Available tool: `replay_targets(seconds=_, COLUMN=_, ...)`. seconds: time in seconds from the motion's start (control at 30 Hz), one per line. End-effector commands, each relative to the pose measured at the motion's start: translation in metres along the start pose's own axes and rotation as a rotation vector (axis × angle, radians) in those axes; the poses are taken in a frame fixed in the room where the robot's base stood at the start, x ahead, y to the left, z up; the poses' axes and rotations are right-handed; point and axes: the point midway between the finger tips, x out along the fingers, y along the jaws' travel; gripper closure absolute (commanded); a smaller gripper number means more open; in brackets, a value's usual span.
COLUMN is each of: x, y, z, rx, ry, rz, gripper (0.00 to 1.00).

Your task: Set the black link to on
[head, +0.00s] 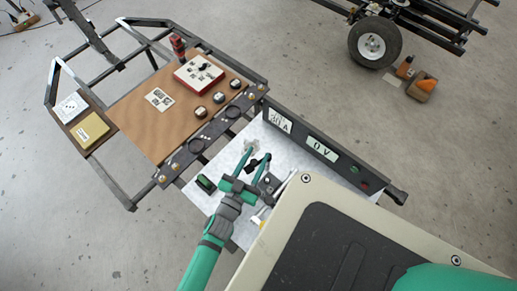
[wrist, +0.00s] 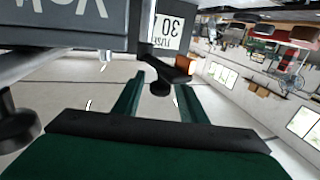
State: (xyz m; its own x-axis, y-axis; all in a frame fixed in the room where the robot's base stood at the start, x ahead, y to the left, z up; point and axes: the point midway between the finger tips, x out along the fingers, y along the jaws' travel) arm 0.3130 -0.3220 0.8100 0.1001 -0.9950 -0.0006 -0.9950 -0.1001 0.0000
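My gripper (head: 254,160) reaches over the light metal plate with its two green fingers spread apart. In the wrist view the fingers (wrist: 156,92) also stand apart. A small black part (head: 254,163), which looks like the black link, sits close to the fingertips in the head view. In the wrist view a dark rounded end (wrist: 159,88) shows between the fingertips, with a dark arm leading up from it. I see no clear contact with either finger. Its on and off positions cannot be read.
A black panel (head: 345,163) with white labels and small red and green parts borders the plate. A dark green block (head: 205,185) lies left of my gripper. A brown board (head: 140,110) with a red-edged box (head: 199,75) and round gauges lies beyond.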

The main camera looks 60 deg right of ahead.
Motion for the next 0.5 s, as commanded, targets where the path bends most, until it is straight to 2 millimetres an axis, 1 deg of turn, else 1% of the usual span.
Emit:
replay_targets(seconds=0.03, x=-0.011, y=-0.001, z=0.001, rx=0.001, ry=-0.004, rz=-0.002, gripper=0.62)
replay_targets(seconds=0.1, x=-0.025, y=-0.001, z=0.001, rx=0.001, ry=-0.004, rz=-0.003, gripper=0.62)
replay_targets(seconds=0.3, x=-0.060, y=0.000, z=0.001, rx=0.000, ry=-0.004, rz=-0.003, gripper=0.62)
replay_targets(seconds=0.4, x=-0.072, y=0.000, z=0.001, rx=0.000, ry=-0.004, rz=-0.001, gripper=0.62)
replay_targets(seconds=0.5, x=-0.079, y=0.000, z=0.001, rx=0.000, ry=-0.003, rz=-0.001, gripper=0.62)
